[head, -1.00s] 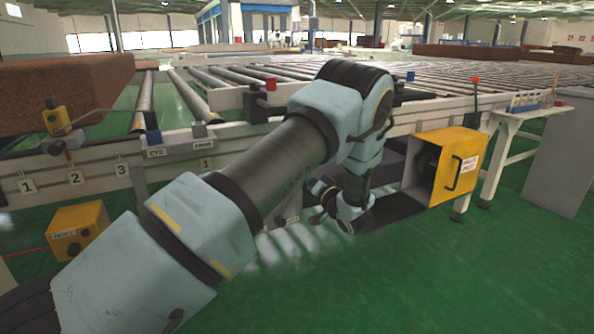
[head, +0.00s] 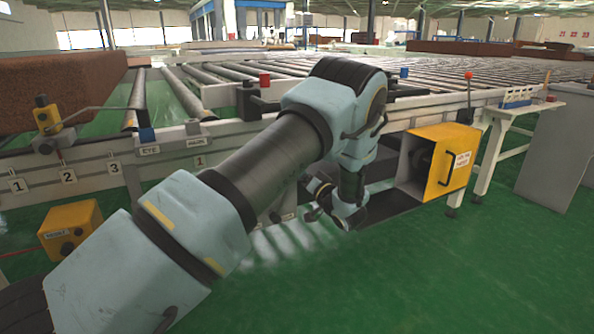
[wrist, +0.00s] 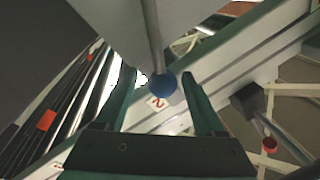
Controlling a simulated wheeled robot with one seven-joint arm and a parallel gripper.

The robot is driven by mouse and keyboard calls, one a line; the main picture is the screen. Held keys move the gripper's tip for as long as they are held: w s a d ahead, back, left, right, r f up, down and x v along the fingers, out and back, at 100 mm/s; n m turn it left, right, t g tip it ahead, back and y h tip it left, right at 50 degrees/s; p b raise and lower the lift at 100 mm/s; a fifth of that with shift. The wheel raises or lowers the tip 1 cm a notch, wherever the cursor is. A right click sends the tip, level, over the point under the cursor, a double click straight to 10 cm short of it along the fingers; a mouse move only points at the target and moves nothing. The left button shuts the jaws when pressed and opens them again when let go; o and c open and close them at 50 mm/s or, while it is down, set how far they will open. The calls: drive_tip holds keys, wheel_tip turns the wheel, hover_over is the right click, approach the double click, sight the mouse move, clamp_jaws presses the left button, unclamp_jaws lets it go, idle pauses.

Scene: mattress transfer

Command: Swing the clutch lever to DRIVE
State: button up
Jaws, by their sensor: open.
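A grey lever rod (wrist: 152,35) with a blue ball knob (wrist: 164,88) shows in the wrist view. I cannot tell for sure that it is the clutch lever, and no DRIVE mark is readable. My gripper (wrist: 158,80) is open, with its dark green fingers on either side of the knob in the picture. Whether the knob lies between the fingers or beyond them is unclear. In the head view my gripper (head: 318,198) is low in front of the conveyor frame, and my arm hides the blue knob there. Another lever with a red ball (head: 468,75) stands at the right.
A roller conveyor (head: 225,85) runs across the back. A yellow box (head: 440,160) with an open side stands right of my gripper. A smaller yellow box (head: 70,230) is at the left, below a brown mattress (head: 60,88). The green floor at the right front is clear.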

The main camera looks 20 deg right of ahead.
drive_tip(key=p+v, duration=0.1)
drive_tip(key=v, duration=1)
